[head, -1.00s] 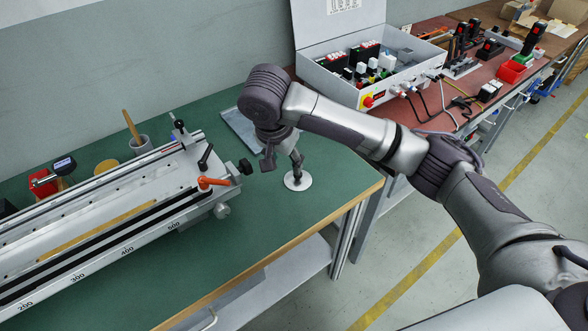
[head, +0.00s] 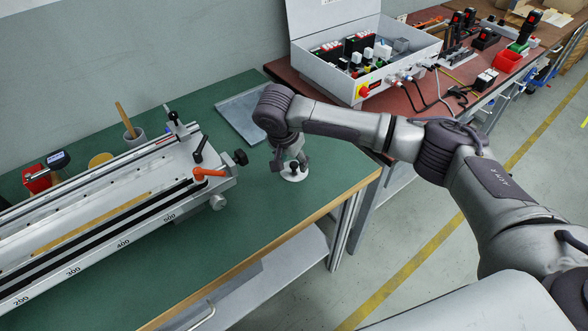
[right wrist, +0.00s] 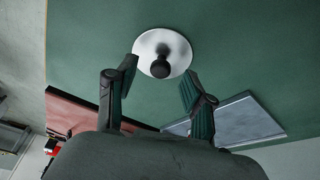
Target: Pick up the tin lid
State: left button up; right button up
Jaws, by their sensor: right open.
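The tin lid (head: 294,171) is a small pale disc with a dark knob, lying on the green bench top near its right end. In the right wrist view the whole lid (right wrist: 162,50) shows, with its round black knob facing the camera. My right gripper (head: 289,164) is just above the lid in the head view and covers part of it. In the right wrist view the open fingers (right wrist: 157,85) are spread apart, with the lid beyond their tips and nothing between them. My left gripper is not in view.
A grey metal tray (head: 240,113) lies behind the gripper. A long rail fixture (head: 110,205) with an orange lever fills the bench's left. A control box (head: 350,75) stands on the red bench behind. The green bench (head: 270,215) is clear in front of the lid.

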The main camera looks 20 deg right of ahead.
jog(key=shift+x, duration=1.05)
jog(key=shift+a, duration=0.1)
grip_shut()
jog(key=shift+r, duration=0.1)
